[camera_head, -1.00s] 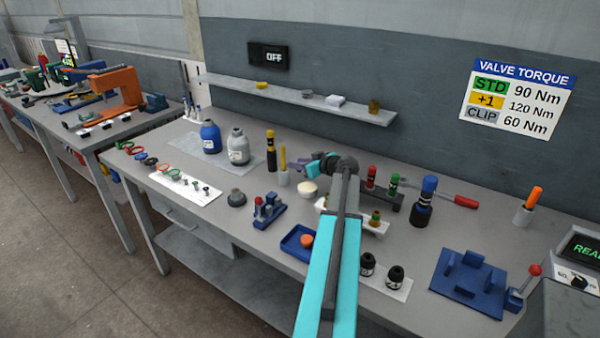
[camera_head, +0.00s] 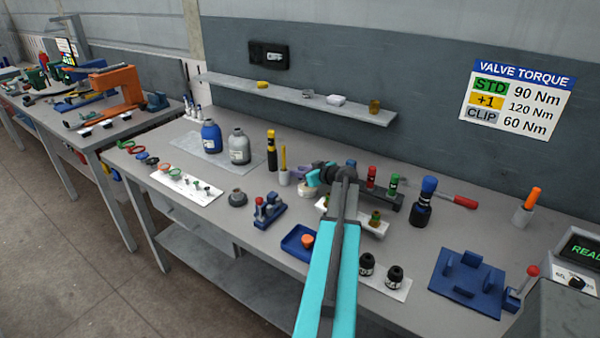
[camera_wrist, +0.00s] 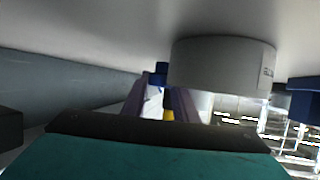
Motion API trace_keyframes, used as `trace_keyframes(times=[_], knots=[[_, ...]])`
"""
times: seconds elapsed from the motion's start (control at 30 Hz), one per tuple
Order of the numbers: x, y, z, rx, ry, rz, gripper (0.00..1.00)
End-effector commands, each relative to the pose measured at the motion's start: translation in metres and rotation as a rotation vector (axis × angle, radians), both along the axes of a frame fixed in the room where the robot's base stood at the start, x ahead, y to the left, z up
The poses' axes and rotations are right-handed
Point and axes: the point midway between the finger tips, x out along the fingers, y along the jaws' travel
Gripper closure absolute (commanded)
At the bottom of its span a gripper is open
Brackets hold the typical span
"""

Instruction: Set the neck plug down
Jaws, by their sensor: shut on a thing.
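My gripper (camera_head: 309,178) is over the middle of the bench, close to a small cream pot (camera_head: 306,190). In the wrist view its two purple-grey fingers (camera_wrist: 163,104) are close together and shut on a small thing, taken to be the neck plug. The plug's shape is mostly hidden by the fingers and wrist, and I cannot tell whether it touches anything. A pale grey-white cylinder with small print (camera_wrist: 222,68) is just right of the fingers in the wrist view.
A blue tray (camera_head: 292,250) with an orange piece lies in front. A rack with red and green tools (camera_head: 384,196) is at the right.

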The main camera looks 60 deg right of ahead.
Motion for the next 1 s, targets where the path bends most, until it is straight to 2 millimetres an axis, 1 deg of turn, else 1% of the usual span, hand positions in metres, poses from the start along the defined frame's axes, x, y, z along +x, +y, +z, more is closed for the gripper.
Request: trace_keyframes(times=[0.2, 0.23, 0.3, 0.33, 0.67, 0.87, 1.0], knots=[[0.000, 0.000, -0.003, 0.000, 0.000, 0.000, 0.95], [0.000, 0.000, -0.003, 0.000, 0.000, 0.000, 0.71], [0.000, 0.000, -0.002, 0.000, 0.000, 0.000, 0.59], [-0.001, 0.000, -0.002, 0.001, 0.000, 0.000, 0.55], [-0.001, -0.001, -0.002, 0.001, 0.000, -0.001, 0.55], [-0.001, -0.001, 0.002, 0.001, 0.000, -0.001, 0.55], [-0.014, 0.004, 0.004, -0.001, 0.000, -0.002, 0.55]])
